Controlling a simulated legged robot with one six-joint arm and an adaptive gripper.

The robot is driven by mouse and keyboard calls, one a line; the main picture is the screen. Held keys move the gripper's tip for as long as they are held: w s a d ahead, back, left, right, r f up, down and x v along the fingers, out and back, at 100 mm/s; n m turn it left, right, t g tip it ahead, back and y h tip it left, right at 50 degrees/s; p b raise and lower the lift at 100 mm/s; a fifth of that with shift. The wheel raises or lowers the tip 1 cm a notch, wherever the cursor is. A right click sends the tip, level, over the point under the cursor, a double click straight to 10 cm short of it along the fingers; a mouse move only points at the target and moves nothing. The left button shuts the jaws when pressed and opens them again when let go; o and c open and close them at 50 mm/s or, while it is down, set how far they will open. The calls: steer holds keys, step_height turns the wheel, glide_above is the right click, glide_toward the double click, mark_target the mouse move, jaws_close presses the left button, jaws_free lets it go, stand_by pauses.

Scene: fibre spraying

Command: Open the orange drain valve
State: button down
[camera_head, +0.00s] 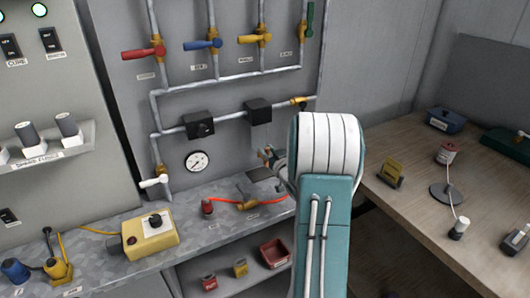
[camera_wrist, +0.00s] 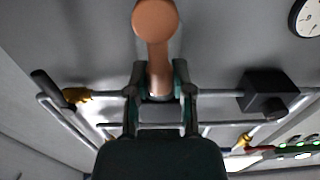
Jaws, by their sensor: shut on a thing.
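In the wrist view, an orange, copper-toned handle (camera_wrist: 155,50) with a round end stands out against the grey panel. My gripper (camera_wrist: 158,82) is shut on the lower part of this handle, one finger on each side. In the head view, my gripper (camera_head: 268,158) is partly visible at the panel, left of my white and teal arm, below the pipe with the black boxes. The orange handle cannot be made out in the head view; my gripper and arm cover that area. Its valve body is not clearly visible.
Red, blue and yellow valve handles (camera_head: 200,45) line the upper pipes. A pressure gauge (camera_head: 197,161) and a white-handled valve (camera_head: 155,181) are to the left. A yellow control box (camera_head: 150,234) is on the metal bench. A wooden table (camera_head: 415,190) with small items stands right.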

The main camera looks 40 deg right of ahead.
steer(key=shift+s+f+m, duration=0.1)
steer(key=shift+f+m, duration=0.2)
steer(key=shift+f, duration=0.15)
steer(key=c, duration=0.7)
jaws_free()
steer(key=shift+o, duration=1.1)
steer(key=shift+d, duration=0.1)
steer(key=shift+r, duration=0.15)
steer(key=shift+r, duration=0.1)
steer(key=v, duration=1.1)
steer(key=shift+s, duration=0.4)
